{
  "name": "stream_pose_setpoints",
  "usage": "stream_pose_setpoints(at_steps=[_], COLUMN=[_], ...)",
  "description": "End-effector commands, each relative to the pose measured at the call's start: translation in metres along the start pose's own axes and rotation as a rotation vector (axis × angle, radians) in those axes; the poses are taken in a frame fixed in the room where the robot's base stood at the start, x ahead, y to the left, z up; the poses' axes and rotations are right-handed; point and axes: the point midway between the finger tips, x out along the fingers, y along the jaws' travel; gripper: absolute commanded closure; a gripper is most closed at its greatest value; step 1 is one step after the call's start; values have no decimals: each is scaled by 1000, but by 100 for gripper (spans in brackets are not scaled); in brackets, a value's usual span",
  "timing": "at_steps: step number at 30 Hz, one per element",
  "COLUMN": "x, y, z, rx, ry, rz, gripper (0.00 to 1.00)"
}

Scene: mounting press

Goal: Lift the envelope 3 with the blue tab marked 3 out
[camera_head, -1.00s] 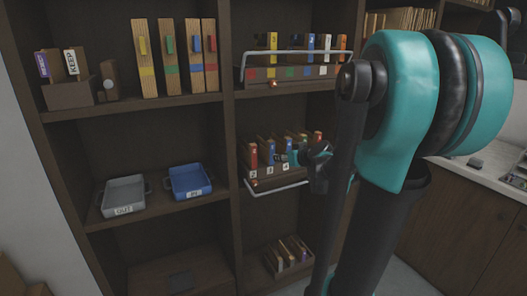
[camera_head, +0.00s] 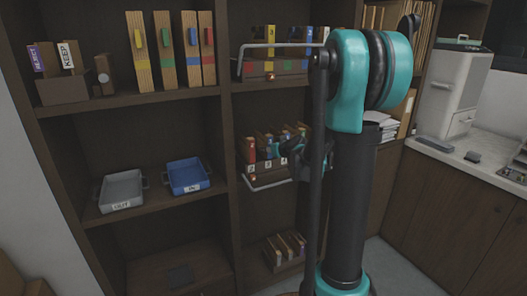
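The middle-shelf rack (camera_head: 270,178) holds several envelopes with coloured tabs. A blue tab (camera_head: 268,149) stands beside a red tab (camera_head: 250,150) at the rack's left; numbers on the tabs are too small to read for certain. White number labels sit along the rack's front. My gripper (camera_head: 290,152) is at the right part of this rack, just right of the blue tab and close to the envelopes. Its fingers are small, dark and overlap the rack, so I cannot tell whether they are open or touching anything. My arm hides the rack's right end.
An upper rack (camera_head: 290,69) with a metal bar holds more tabbed envelopes. Left are a grey OUT tray (camera_head: 121,190) and a blue IN tray (camera_head: 187,175). A lower rack (camera_head: 285,253) stands below. A shelf divider (camera_head: 226,130) rises left of the racks. A counter is right.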

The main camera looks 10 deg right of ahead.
Motion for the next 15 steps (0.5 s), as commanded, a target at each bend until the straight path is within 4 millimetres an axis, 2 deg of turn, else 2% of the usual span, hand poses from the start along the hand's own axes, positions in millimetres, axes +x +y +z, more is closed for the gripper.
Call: stream_pose_setpoints(at_steps=[5, 15], x=[8, 51], y=[0, 0], z=[0, 0], rx=[-1, -2], ry=[-1, -1], rz=[-1, -1], gripper=[66, 66])
